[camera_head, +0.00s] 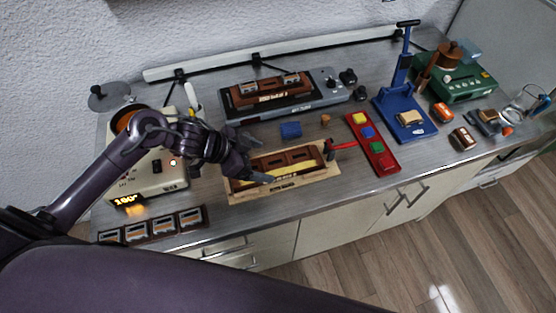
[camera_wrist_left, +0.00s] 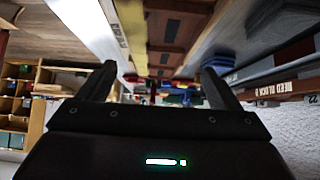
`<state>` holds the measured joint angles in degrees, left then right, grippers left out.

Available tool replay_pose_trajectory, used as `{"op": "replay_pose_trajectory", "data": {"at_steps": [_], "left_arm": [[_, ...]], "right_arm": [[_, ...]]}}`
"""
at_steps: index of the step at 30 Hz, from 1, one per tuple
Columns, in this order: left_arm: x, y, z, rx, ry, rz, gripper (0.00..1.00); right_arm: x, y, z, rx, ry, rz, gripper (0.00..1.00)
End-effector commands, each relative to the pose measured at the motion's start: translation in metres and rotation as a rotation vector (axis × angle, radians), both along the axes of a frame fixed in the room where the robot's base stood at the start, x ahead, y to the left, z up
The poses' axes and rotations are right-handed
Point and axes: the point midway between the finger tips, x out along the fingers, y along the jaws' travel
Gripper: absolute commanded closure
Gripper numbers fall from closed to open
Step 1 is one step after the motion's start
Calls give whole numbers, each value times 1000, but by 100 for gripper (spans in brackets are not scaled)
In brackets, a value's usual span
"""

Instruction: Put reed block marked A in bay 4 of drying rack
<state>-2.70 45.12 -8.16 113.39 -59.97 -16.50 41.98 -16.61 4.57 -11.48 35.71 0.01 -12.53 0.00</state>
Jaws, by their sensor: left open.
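My left gripper (camera_head: 258,162) is open and empty, above the left end of a pale wooden tray (camera_head: 234,197) with dark brown inserts and a yellow strip. Its two fingers stand apart in the left wrist view (camera_wrist_left: 158,76). A brown block (camera_head: 268,90) lies on a dark device at the back. In the left wrist view a brown block (camera_wrist_left: 290,86) at the right reads "REED BLOCK" with an unclear last character. I cannot make out a block marked A or a bay number 4. A brown strip with several slots (camera_head: 152,227) lies at the front left. My right gripper is out of view.
A beige device (camera_head: 150,180) with a lit display stands left. A blue block (camera_head: 291,130), a red-handled tool (camera_head: 340,146), a red tray (camera_head: 383,162) and a blue press (camera_head: 400,100) stand right of my gripper. The front edge runs close below the wooden tray.

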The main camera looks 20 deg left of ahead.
Motion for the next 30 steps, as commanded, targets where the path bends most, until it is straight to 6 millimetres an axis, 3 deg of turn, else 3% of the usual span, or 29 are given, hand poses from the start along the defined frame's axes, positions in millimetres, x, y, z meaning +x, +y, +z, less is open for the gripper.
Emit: {"op": "replay_pose_trajectory", "data": {"at_steps": [3,7,12,20,30], "left_arm": [[5,-10,-8,-3,2,-1,15],[12,-23,-22,-3,3,0,15],[19,-33,-36,-1,0,-1,15],[20,-33,-39,2,-1,-1,16],[20,-33,-39,2,-1,-1,60]], "right_arm": [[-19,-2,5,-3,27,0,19],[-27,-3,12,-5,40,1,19],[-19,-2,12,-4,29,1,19],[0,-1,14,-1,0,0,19],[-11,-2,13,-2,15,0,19]]}}
